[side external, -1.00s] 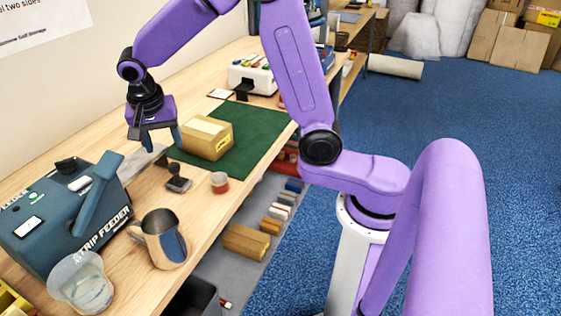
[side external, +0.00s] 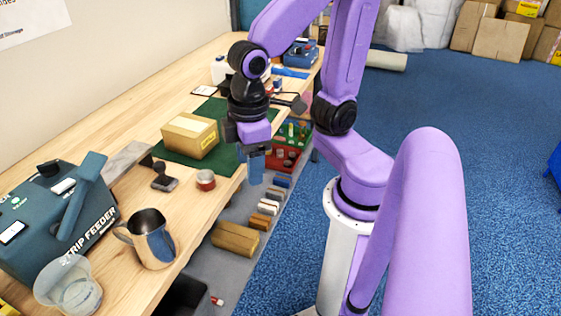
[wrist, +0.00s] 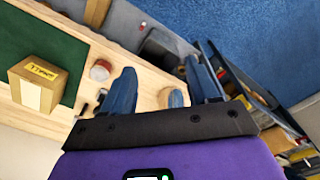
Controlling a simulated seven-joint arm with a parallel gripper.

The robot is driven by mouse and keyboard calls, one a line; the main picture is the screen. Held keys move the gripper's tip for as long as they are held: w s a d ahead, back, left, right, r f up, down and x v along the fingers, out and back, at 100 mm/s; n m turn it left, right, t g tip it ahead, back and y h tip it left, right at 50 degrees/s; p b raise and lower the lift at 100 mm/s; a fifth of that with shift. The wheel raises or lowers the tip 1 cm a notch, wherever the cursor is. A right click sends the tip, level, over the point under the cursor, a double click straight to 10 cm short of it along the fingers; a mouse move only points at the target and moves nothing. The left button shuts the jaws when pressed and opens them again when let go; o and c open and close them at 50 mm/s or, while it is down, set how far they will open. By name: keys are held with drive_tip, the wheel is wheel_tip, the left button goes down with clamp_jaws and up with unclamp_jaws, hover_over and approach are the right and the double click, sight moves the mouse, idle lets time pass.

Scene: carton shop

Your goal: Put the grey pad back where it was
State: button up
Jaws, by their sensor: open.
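I cannot clearly pick out the grey pad. A row of small coloured blocks (side external: 270,206), some pale or greyish, lies on the grey lower shelf (side external: 210,262) below the table edge; one may be the pad. A dark hand stamp (side external: 164,183) stands on the table left of a small red-sided round tin (side external: 205,180). My gripper (side external: 256,168) hangs just off the table's front edge, by the green mat (side external: 228,160) and above the shelf blocks. In the wrist view my gripper (wrist: 163,88) has its blue fingers apart, with nothing held between them.
A carton (side external: 190,136) sits on the green mat; it also shows in the wrist view (wrist: 32,88). The strip feeder (side external: 50,220), a metal pitcher (side external: 150,238) and a clear cup (side external: 70,285) stand at the near left. A larger brown box (side external: 235,238) lies on the shelf.

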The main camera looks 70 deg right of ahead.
drive_tip(key=s+n, duration=0.1)
drive_tip(key=s, duration=0.1)
drive_tip(key=s+d+n, duration=0.2)
drive_tip(key=s, duration=0.1)
drive_tip(key=shift+s+f+n, duration=0.2)
drive_tip(key=shift+s+n, duration=0.1)
drive_tip(key=shift+n, duration=0.1)
idle(0.9)
